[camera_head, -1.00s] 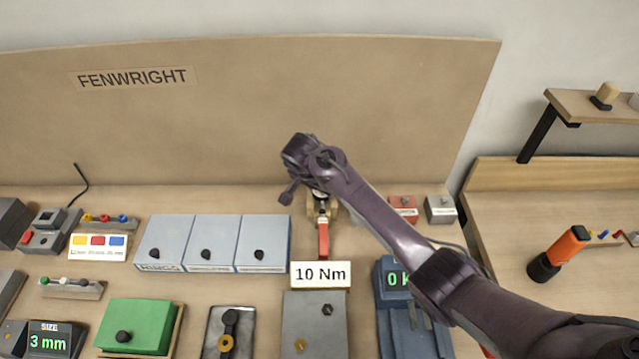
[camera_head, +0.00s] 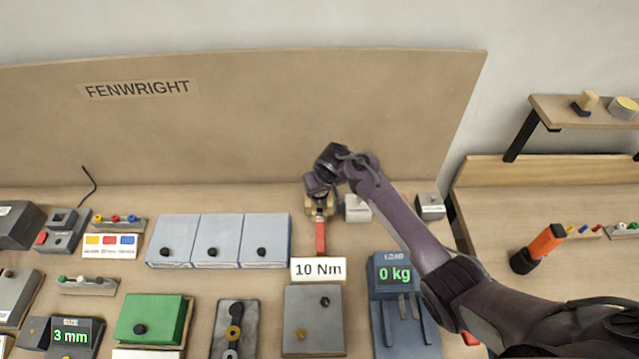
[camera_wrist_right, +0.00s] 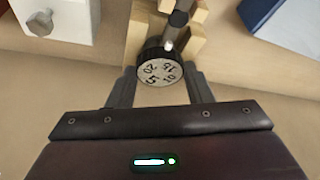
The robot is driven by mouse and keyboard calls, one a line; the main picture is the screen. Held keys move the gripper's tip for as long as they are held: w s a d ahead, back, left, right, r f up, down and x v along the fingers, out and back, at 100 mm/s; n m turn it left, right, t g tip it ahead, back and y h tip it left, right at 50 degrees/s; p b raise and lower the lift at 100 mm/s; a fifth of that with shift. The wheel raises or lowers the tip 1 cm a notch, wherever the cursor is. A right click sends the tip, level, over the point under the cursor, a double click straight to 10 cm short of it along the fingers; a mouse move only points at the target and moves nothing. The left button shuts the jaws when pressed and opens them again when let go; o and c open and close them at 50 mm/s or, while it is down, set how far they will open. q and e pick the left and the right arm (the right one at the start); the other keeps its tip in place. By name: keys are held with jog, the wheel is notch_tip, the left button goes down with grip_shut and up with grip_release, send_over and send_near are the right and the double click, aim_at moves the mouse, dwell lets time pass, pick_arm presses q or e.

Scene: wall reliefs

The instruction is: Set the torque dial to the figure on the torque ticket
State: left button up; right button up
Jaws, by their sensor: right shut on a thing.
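The torque ticket (camera_head: 318,269) is a white card reading "10 Nm". Behind it lies a tool with a red handle (camera_head: 320,237), in a wooden cradle (camera_wrist_right: 139,30). In the right wrist view the torque dial (camera_wrist_right: 160,71) is a round pale face with a dark rim, marked 5, 10, 15 and 20, the figures tilted. No index mark can be made out. My right gripper (camera_wrist_right: 160,84) is shut on the dial, one finger at each side. In the head view my wrist hides most of the dial. My left gripper is out of view.
A pale block (camera_head: 357,208) stands close to the right of the cradle. Blue-grey boxes (camera_head: 218,240) stand to the left. A blue scale (camera_head: 392,274) reading "0 kg" stands front right, partly behind my forearm. The tall backboard (camera_head: 240,125) rises behind.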

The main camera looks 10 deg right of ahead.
jog(key=n, duration=0.1)
jog(key=n+y, duration=0.1)
jog(key=n, duration=0.2)
jog(key=shift+w+d+g+y, duration=0.15)
jog(key=shift+d+g+y, duration=0.1)
jog(key=shift+g+y, duration=0.05)
jog(key=shift+n+g+y, duration=0.3)
jog(key=shift+n+y, duration=0.1)
jog(key=shift+n, duration=0.9)
jog(key=o, duration=1)
jog(key=shift+r, duration=0.1)
jog(key=v, duration=0.7)
jog(key=shift+d+r, duration=0.15)
jog(key=shift+r, duration=0.15)
